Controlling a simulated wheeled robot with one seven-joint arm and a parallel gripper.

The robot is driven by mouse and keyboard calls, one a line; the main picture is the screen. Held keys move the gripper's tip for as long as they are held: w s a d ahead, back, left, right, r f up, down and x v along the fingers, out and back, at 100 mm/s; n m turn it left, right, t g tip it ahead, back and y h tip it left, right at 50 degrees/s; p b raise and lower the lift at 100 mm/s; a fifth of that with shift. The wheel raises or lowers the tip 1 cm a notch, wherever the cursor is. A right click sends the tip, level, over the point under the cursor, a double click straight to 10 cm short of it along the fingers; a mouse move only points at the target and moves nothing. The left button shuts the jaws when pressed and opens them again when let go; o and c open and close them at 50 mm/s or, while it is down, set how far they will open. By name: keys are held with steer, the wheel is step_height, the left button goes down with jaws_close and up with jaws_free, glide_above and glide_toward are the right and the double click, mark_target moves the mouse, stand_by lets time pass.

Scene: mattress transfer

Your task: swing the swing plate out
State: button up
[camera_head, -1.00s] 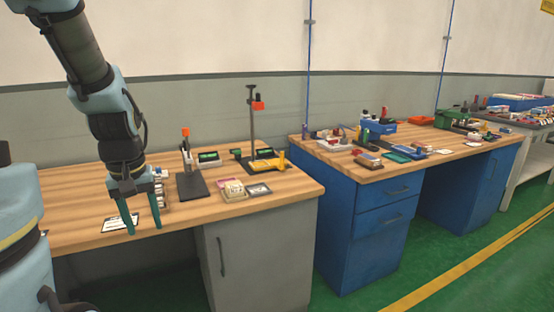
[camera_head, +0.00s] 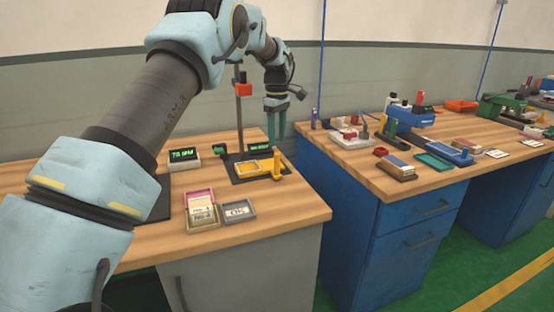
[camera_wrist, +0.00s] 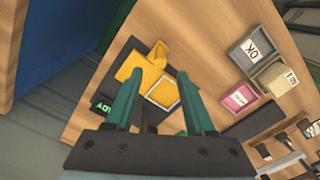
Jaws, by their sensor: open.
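The yellow swing plate (camera_head: 248,169) sits low on the dark base (camera_head: 236,177) of a stand on the near wooden bench. A yellow upright handle (camera_head: 277,166) rises at its right end. In the wrist view the yellow plate (camera_wrist: 133,64) shows with a pale square frame (camera_wrist: 162,92) beside it, and the handle (camera_wrist: 158,52) lies beyond the fingertips. My gripper (camera_head: 277,141) points down with two green fingers apart and empty, above the handle. In the wrist view its fingers (camera_wrist: 157,80) flank part of the yellow fixture. Whether they touch anything I cannot tell.
A dark post (camera_head: 239,120) with a red clamp stands behind the plate. A digital display (camera_head: 184,157) is to the left. A pink tray (camera_head: 200,205) and a grey OK tray (camera_head: 238,211) lie in front. A blue bench (camera_head: 350,225) stands right, across a gap.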

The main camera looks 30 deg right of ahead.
mark_target(277, 174)
step_height(277, 174, down, 10)
steer(key=shift+f+p, duration=0.25)
steer(key=shift+p, duration=0.85)
jaws_close()
stand_by(0.8)
